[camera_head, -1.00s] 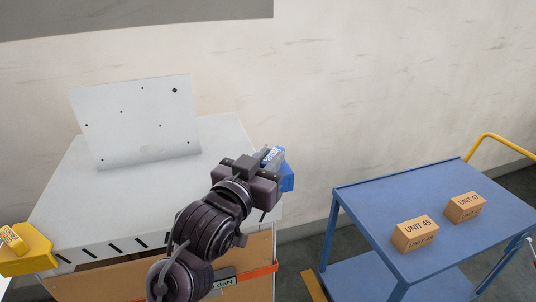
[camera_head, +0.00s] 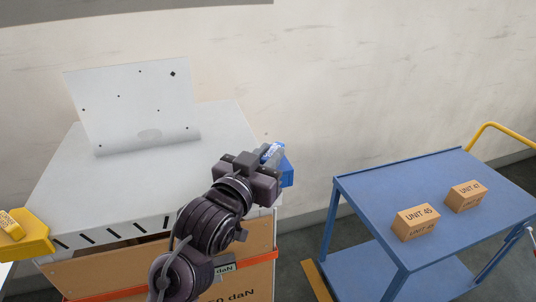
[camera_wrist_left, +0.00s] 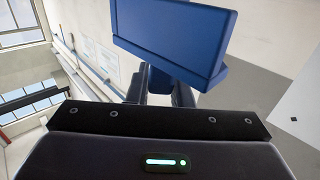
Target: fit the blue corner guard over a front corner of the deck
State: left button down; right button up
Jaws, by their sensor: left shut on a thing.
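The blue corner guard (camera_head: 286,172) is held in my left gripper (camera_head: 268,160), near the right front corner of the pale grey deck (camera_head: 110,195). In the left wrist view the guard (camera_wrist_left: 175,35) shows as a blue block between the fingers (camera_wrist_left: 160,85). My left gripper is shut on it. The gripper and arm hide the deck's right front corner, so I cannot tell whether the guard touches the deck. A yellow piece (camera_head: 28,236) sits at the deck's left front corner. My right gripper is not in view.
An upright panel with small holes (camera_head: 130,105) stands on the deck. A cardboard-coloured box front (camera_head: 110,268) with an orange strap is below the deck. To the right, across a gap, a blue cart (camera_head: 370,205) carries two boxes (camera_head: 416,222) marked UNIT.

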pick_arm(q)
jog(key=shift+f, duration=0.2)
dwell(0.5)
jog(key=shift+f+b, duration=1.25)
jog(key=shift+f, duration=0.85)
jog(key=c, duration=1.2)
grip_release()
jog(key=b+v, duration=0.2)
jog(key=v, duration=0.6)
jog(key=shift+b, duration=0.3)
